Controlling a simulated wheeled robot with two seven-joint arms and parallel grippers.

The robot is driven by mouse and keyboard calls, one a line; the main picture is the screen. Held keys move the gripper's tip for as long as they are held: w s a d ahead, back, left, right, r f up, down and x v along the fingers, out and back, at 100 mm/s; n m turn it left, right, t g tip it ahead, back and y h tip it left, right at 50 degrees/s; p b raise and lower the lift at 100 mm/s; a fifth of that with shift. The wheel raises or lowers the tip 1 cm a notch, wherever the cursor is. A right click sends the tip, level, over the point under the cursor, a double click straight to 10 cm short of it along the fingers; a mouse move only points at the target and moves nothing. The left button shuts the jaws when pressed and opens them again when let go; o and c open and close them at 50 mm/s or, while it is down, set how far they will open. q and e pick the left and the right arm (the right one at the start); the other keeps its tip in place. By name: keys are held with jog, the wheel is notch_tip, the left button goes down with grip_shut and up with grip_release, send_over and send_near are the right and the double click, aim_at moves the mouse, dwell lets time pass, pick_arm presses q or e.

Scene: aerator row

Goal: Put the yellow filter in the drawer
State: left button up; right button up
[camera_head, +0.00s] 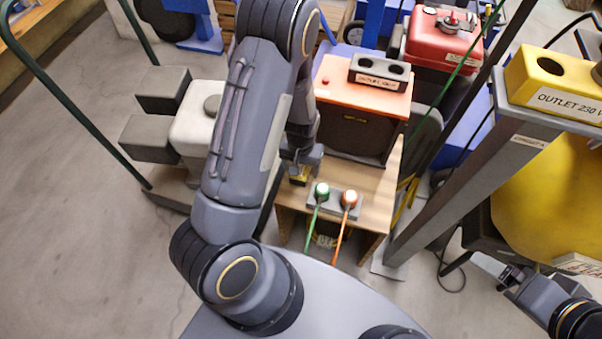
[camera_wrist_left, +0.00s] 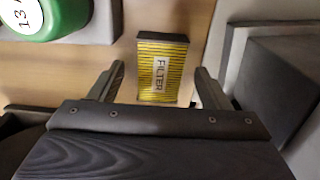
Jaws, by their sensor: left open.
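The yellow filter (camera_wrist_left: 162,68), a striped block with a dark end and a "FILTER" label, rests on the wooden table top. My left gripper (camera_wrist_left: 160,80) is open, with its fingertips on either side of the filter's near part; I cannot tell whether they touch it. In the head view the left gripper (camera_head: 301,166) is over the filter (camera_head: 300,175), hiding most of it. My right gripper (camera_head: 497,270) is at the lower right, away from the filter; its jaw opening is unclear. I cannot clearly make out a drawer.
A grey block with green and orange-white plugs (camera_head: 350,198) stands close right of the filter, cords running forward. An orange-topped box (camera_head: 362,90) stands behind on the wooden table (camera_head: 377,185). A pale machine with dark blocks (camera_head: 195,120) is left. A grey post rises right.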

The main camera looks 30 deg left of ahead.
aim_at(301, 170)
pick_arm(q)
jog(key=c, duration=1.1)
jog(key=shift+c, duration=0.2)
jog(key=shift+r+p, duration=0.3)
jog(key=shift+r, duration=0.25)
notch_tip(301, 170, up, 3)
jog(key=shift+f+p, duration=0.2)
jog(key=shift+p, duration=0.3)
jog(key=s+d+r+p, duration=0.1)
jog(key=s+r+p, duration=0.1)
jog(key=s+r, duration=0.2)
jog(key=s+d+r+p, duration=0.1)
jog(key=s+r, duration=0.4)
jog(key=s, duration=0.5)
jog(key=shift+d+p, duration=0.2)
jog(key=shift+p, duration=0.7)
